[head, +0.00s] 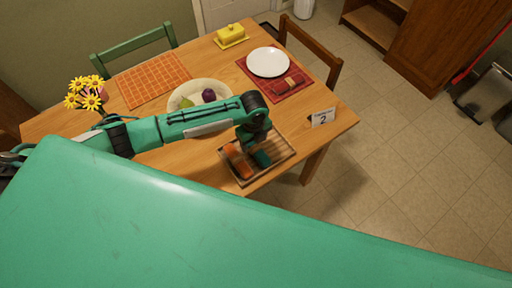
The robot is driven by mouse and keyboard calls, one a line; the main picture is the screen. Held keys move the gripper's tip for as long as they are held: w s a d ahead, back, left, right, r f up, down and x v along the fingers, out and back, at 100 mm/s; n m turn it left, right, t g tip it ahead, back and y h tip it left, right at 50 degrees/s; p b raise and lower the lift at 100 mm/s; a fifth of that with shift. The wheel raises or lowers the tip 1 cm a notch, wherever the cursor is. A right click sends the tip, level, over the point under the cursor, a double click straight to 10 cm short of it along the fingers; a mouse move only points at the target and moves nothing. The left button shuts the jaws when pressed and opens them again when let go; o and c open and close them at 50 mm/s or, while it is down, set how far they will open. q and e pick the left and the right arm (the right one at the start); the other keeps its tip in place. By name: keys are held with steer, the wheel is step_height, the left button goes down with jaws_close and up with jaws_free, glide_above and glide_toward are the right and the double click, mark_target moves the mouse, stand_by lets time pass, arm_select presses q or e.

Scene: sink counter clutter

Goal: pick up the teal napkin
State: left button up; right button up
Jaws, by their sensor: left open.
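The teal napkin (263,159) lies rolled on a slatted brown tray (286,152) near the front right of the wooden table. An orange napkin (238,161) lies beside it to the left on the same tray. My left gripper (256,148) is open and points down right over the teal napkin. It hides the far end of that napkin, and I cannot tell whether the fingers touch it. My right gripper is not in view.
A number 2 card (322,118) stands right of the tray. Behind are a white plate (268,62) on a red mat (298,88), a fruit bowl (180,92), an orange mat (153,79), a yellow butter dish (231,34) and yellow flowers (86,94). Chairs surround the table.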

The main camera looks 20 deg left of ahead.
arm_select(q)
steer(key=shift+f, duration=1.1)
steer(key=c, duration=1)
steer(key=shift+c, duration=0.4)
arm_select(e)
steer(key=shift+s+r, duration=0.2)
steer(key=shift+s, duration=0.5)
